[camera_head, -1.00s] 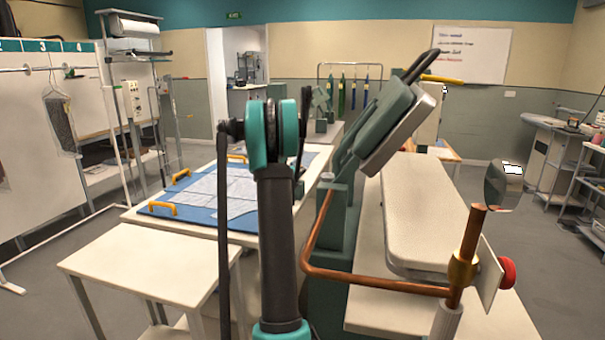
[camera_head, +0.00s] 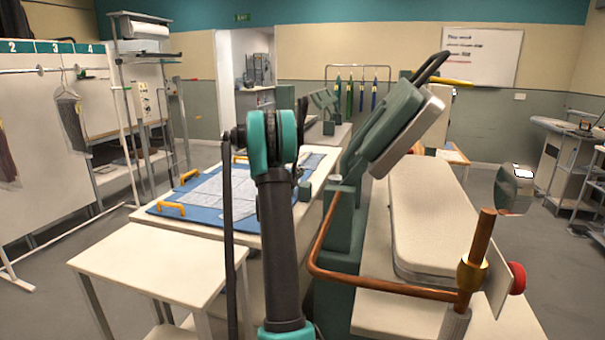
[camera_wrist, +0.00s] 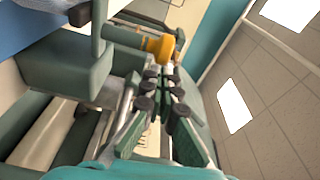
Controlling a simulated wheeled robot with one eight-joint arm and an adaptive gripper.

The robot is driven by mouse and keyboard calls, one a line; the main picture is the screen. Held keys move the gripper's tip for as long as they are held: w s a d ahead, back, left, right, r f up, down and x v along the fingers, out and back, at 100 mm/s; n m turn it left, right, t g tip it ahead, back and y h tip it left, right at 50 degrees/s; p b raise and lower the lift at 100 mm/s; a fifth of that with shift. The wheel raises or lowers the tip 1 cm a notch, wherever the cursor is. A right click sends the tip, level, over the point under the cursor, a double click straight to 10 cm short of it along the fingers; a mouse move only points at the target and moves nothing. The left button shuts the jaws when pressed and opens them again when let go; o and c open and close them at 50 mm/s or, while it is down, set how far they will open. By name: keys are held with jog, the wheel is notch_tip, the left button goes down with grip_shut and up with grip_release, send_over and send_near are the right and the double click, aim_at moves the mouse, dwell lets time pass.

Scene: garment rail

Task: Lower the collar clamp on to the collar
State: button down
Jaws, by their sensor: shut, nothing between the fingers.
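In the wrist view my gripper (camera_wrist: 161,93) has its dark fingertips close together, shut and empty. A yellow-orange knob (camera_wrist: 160,47) on a short rod lies just past the fingertips, with a small gap or light contact that I cannot tell apart. The rod joins a green block (camera_wrist: 75,65), which may be part of the collar clamp. In the head view a small green press-like device (camera_head: 325,103) stands behind my arm, its arm raised. I cannot tell for sure that it is the same thing. My gripper is hidden behind my arm there, and no collar is clearly visible.
A large press with a raised green head (camera_head: 400,125) and a pale padded board (camera_head: 435,215) stands right of my arm. A copper pipe (camera_head: 380,285) runs in front. A blue mat with pale cloth (camera_head: 225,190) and a bare white table (camera_head: 155,262) are left.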

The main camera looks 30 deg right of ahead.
jog(key=shift+w+a+f, duration=0.1)
jog(key=shift+w+a, duration=0.1)
jog(key=shift+w, duration=0.05)
dwell(0.5)
jog(key=shift+s+d, duration=0.25)
jog(key=shift+d, duration=0.05)
jog(key=shift+s+d+r, duration=0.15)
jog(key=shift+s+d, duration=0.3)
jog(key=shift+d, duration=0.1)
jog(key=shift+s+d+r, duration=0.15)
jog(key=shift+s+d, duration=0.25)
jog(key=shift+d, duration=0.1)
jog(key=shift+s+a, duration=0.45)
jog(key=shift+s, duration=0.15)
jog(key=v, duration=0.8)
jog(key=shift+a, duration=0.3)
jog(key=shift+s, duration=0.1)
